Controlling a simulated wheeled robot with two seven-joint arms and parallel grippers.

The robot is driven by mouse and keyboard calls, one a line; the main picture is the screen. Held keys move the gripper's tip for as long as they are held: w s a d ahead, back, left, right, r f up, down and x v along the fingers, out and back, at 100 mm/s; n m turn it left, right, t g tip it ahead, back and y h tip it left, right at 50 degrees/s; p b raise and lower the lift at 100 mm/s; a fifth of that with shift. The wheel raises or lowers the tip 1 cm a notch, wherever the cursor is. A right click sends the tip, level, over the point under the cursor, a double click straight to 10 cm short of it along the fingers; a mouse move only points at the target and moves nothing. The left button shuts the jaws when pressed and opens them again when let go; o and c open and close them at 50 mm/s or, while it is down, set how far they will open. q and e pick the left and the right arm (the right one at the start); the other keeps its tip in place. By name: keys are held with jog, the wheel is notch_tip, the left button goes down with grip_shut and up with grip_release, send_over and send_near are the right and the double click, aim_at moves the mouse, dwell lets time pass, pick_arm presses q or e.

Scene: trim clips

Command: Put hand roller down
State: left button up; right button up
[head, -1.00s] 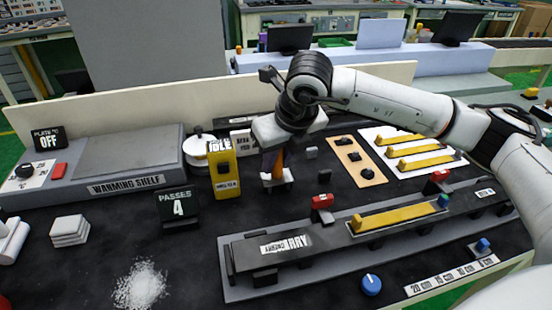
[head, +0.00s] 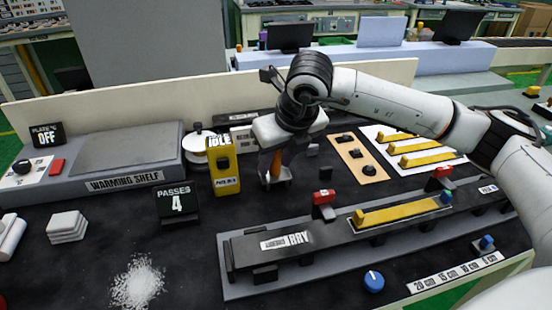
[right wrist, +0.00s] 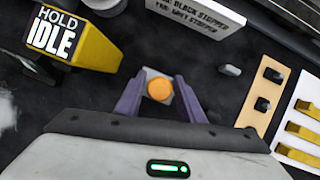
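The hand roller shows as an upright orange handle (head: 276,160) at the back middle of the dark bench in the head view. Its round orange end (right wrist: 159,89) is seen from above in the right wrist view, over a small pale piece. My right gripper (head: 277,178) points down around the handle, one finger on each side. In the right wrist view a narrow gap shows between the handle and the fingers (right wrist: 162,72), so the gripper looks open. The roller's lower part is mostly hidden. My left gripper is not in view.
A yellow IDLE post (head: 223,168) stands just left of my right gripper. A panel with black knobs (head: 360,160) is to the right. White powder (head: 138,285) lies on the bench at front left.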

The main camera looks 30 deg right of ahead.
jog(key=shift+s+f, duration=0.1)
jog(key=shift+f, duration=0.05)
jog(key=shift+r+p, duration=0.25)
jog(key=shift+p, duration=0.1)
jog(key=v, duration=1.2)
jog(key=shift+r, duration=0.5)
dwell(0.4)
